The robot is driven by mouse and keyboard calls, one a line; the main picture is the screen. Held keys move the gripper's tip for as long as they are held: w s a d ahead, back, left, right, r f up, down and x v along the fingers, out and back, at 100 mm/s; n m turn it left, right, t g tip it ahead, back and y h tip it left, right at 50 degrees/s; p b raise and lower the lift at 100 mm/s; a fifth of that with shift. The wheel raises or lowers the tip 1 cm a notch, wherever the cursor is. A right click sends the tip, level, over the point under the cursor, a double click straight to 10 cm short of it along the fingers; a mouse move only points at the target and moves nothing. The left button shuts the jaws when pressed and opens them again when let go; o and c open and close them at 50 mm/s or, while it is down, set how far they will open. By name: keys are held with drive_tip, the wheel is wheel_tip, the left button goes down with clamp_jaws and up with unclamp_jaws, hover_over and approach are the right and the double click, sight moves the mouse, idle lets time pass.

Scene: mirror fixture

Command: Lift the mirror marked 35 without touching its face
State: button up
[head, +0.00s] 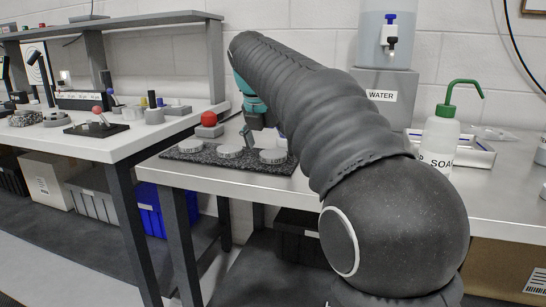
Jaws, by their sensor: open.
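Several round, pale grey disc-like pieces lie on a dark speckled mat (172,154) near the left end of the steel table. I make out a left disc (190,146), a middle disc (230,152) and a right disc (273,156). No number can be read at this size, so I cannot tell which is the mirror marked 35. My gripper (248,138) hangs above the back of the mat, just behind the middle and right discs. It is open, with nothing visible in it. My arm hides part of the mat's right side.
A red ball-shaped knob (209,119) stands behind the mat. A water tank (387,45) and a soap bottle (440,140) stand to the right. A second bench (85,148) with optical parts and a shelf adjoins on the left. The table's front right is clear.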

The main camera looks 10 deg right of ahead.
drive_tip(key=shift+w+d+f, duration=0.1)
drive_tip(key=shift+w+f, duration=0.05)
drive_tip(key=shift+f, duration=0.35)
drive_tip(key=c, duration=1.3)
drive_tip(key=shift+r, duration=0.15)
